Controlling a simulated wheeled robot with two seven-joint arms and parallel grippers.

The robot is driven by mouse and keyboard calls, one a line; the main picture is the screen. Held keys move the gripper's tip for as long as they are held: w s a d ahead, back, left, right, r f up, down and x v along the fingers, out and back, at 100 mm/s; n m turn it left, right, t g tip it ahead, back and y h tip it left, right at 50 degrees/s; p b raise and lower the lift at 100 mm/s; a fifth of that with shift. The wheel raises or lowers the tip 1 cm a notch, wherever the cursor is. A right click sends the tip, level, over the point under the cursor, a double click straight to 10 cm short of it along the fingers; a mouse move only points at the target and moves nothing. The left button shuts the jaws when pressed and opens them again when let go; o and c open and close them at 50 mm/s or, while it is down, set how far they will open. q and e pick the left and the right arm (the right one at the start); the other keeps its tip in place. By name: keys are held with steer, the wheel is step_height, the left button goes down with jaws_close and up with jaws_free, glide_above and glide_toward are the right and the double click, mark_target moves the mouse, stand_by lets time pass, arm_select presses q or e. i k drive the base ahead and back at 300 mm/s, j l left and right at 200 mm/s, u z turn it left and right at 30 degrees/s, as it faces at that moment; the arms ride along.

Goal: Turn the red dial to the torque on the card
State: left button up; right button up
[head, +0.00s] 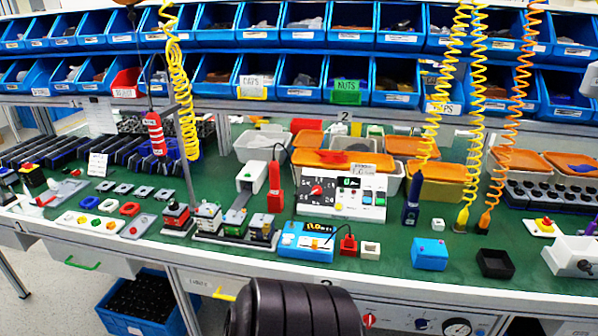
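A white control box (342,196) stands on the green bench near the middle. Its red dial (317,190) is on the left of its front, with marks around it that are too small to read. A small dark display (349,182) with green digits, not clearly legible, is to the right of the dial. A white card (363,168) with small print stands at the top of the box; I cannot read its value surely. Another white card (97,163) stands at the left of the bench, its print too small to read. Neither of my grippers is in view.
A red tool (275,188) stands left of the box and a dark blue tool (412,200) right of it. A blue device (306,241) lies in front. Coiled yellow cords (476,110) hang at right. A dark ribbed form covers the bottom centre. Bare green bench shows right of the box.

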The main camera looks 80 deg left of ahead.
mark_target(316, 191)
steer(key=u, duration=2.4)
